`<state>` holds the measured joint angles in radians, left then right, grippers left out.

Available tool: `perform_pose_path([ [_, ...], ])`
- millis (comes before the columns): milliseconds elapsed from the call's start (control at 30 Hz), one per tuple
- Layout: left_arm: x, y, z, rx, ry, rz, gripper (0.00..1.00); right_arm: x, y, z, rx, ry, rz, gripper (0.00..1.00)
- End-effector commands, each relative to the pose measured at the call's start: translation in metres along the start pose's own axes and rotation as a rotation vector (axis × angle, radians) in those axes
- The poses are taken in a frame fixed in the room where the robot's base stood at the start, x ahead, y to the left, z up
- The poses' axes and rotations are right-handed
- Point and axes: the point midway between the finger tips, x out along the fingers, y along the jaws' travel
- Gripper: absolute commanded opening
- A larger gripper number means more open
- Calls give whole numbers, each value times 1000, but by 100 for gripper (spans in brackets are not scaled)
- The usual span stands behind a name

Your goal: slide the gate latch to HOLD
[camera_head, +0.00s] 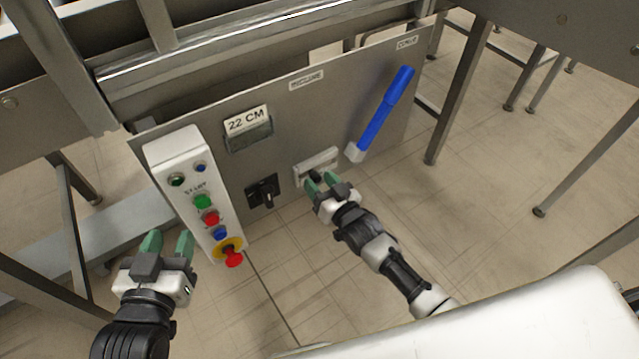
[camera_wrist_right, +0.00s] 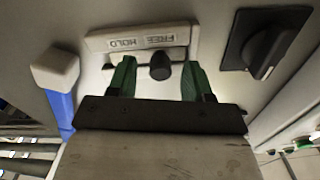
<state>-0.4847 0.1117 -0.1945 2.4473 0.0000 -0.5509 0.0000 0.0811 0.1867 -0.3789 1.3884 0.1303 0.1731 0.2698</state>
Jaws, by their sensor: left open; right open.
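The gate latch is a pale plate (camera_head: 318,160) with a dark round knob (camera_head: 315,176) on the grey panel. In the right wrist view the plate (camera_wrist_right: 97,43) appears upside down, with HOLD marked on the left and FREE on the right. The knob (camera_wrist_right: 160,66) is by the FREE mark. My right gripper (camera_head: 322,180) is open at the latch. In the wrist view its green fingers (camera_wrist_right: 159,76) stand on either side of the knob, with gaps. My left gripper (camera_head: 167,241) is open and empty, left of the button box.
A white button box (camera_head: 179,152) with a red emergency button (camera_head: 233,258) is left on the panel (camera_head: 285,125). A black rotary switch (camera_head: 263,192) and a 22 CM display (camera_head: 248,133) are beside it. A blue-handled lever (camera_head: 384,112) stands right of the latch.

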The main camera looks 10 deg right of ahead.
Motion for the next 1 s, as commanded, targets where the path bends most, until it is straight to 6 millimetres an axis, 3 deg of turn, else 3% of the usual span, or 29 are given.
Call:
perform_pose_path([
  [400, 1, 1, -6, -1, 46, 3, 43, 6, 0, 0, 1, -1, 0, 51],
  [733, 1, 1, -6, -1, 44, 3, 43, 6, 0, 0, 1, -1, 0, 0],
  [1000, 1, 1, -6, -1, 44, 3, 43, 6, 7, -1, -2, -1, 0, 0],
])
